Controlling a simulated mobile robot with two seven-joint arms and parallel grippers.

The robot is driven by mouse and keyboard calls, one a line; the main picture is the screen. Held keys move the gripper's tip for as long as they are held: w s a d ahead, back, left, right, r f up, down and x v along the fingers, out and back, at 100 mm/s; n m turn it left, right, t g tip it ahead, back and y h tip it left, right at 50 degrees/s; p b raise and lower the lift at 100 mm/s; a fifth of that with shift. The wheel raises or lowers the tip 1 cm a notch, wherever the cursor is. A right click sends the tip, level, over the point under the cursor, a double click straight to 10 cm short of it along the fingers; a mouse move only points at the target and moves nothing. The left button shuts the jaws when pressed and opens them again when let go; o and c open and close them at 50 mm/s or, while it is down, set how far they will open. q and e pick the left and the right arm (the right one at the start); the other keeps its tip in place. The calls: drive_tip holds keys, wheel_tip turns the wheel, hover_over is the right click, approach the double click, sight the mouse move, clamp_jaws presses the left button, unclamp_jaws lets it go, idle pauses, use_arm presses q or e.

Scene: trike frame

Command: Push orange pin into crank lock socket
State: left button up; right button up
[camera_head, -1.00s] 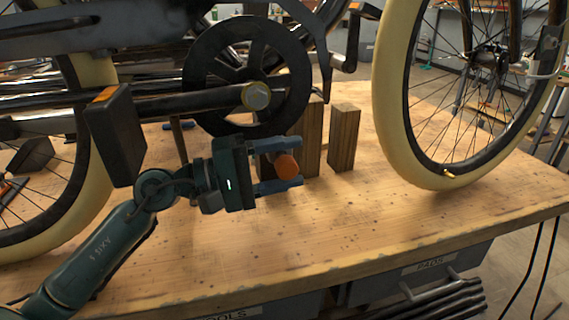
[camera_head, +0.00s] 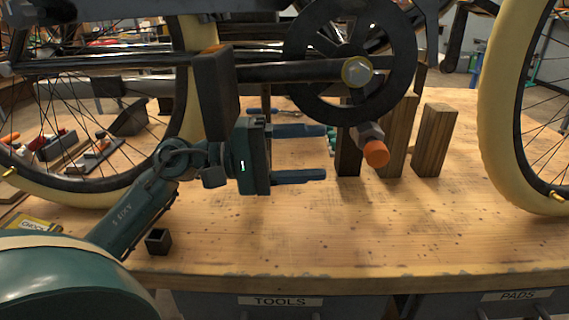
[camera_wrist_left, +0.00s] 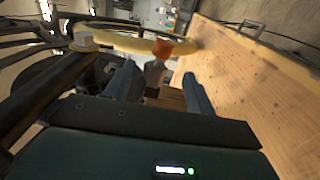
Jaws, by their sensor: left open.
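The orange pin (camera_head: 376,153) sticks out of a grey fitting (camera_head: 369,132) just below the black chainring (camera_head: 403,85). It also shows ahead of the fingers in the left wrist view (camera_wrist_left: 163,47). I cannot tell how deep the pin sits, and no separate socket opening shows. My left gripper (camera_head: 325,152) is open and empty, with its blue fingers one above the other. It is left of the pin and apart from it, with the fingertips pointing at it. My right gripper is not in view.
Wooden blocks (camera_head: 434,140) stand upright behind and right of the pin. A black pedal (camera_head: 217,93) hangs just above my left gripper. The cream tyre (camera_head: 510,110) stands at the right.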

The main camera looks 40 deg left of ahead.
use_arm(q)
drive_tip(key=shift+v, duration=1.6)
